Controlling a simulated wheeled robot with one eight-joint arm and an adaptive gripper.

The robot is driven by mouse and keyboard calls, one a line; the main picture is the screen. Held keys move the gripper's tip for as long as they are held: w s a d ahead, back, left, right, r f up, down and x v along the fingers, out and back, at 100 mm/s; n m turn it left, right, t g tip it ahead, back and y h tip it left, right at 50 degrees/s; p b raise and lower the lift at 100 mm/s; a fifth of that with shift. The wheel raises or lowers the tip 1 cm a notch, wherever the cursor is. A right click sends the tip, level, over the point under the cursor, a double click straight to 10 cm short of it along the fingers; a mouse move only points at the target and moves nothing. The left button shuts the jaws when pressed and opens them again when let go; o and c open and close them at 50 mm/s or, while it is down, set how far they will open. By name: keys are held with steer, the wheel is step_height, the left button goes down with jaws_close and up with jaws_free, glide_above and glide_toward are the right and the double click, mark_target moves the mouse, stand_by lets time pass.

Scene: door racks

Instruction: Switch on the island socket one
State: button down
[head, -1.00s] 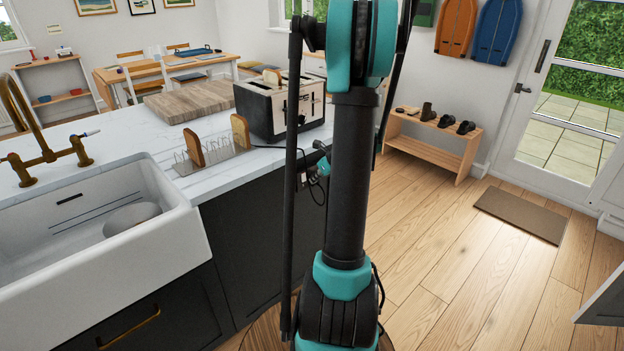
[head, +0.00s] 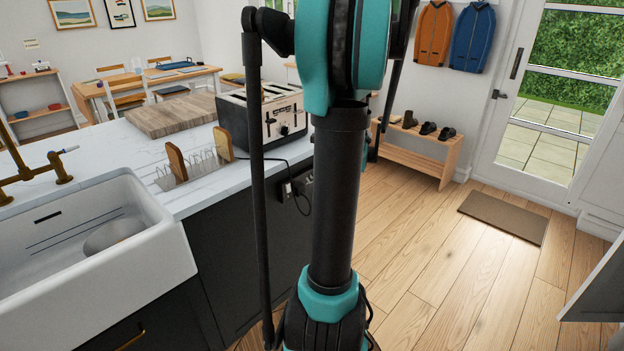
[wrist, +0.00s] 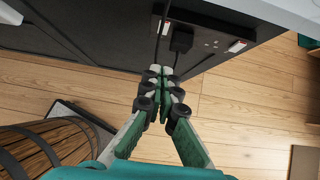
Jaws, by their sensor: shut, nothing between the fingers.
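The island socket (head: 305,184) is on the dark side panel of the island, under the worktop edge below the toaster. In the wrist view the dark double socket plate (wrist: 209,40) shows at the top. A black plug (wrist: 181,40) with a cord is in it. A left rocker (wrist: 166,27) and a right rocker (wrist: 237,46) show white with red. I cannot tell which is socket one or whether either is on. My gripper (wrist: 160,72) is shut and empty, its tips just below the plug and left rocker in the picture; contact is unclear. My arm hides it in the head view.
The toaster (head: 264,118), toast rack (head: 196,170) and wooden board (head: 170,115) stand on the white worktop (head: 110,153). A sink (head: 90,240) is at left. A round wooden thing (wrist: 45,150) is lower left in the wrist view.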

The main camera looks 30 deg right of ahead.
mark_target(289, 188)
steer(key=shift+f, duration=0.1)
steer(key=shift+s+d+f, duration=0.1)
steer(key=shift+s+f, duration=0.1)
steer(key=shift+f, duration=0.4)
steer(key=shift+f, duration=0.1)
steer(key=x, duration=0.4)
steer(key=w+x, duration=0.1)
steer(key=x, duration=0.3)
steer(key=r+x, duration=0.1)
steer(key=x, duration=0.2)
steer(key=shift+w+a+f, duration=0.25)
steer(key=shift+w+a, duration=0.15)
steer(key=shift+a, duration=0.05)
steer(key=shift+w+a, duration=0.2)
steer(key=shift+w, duration=0.45)
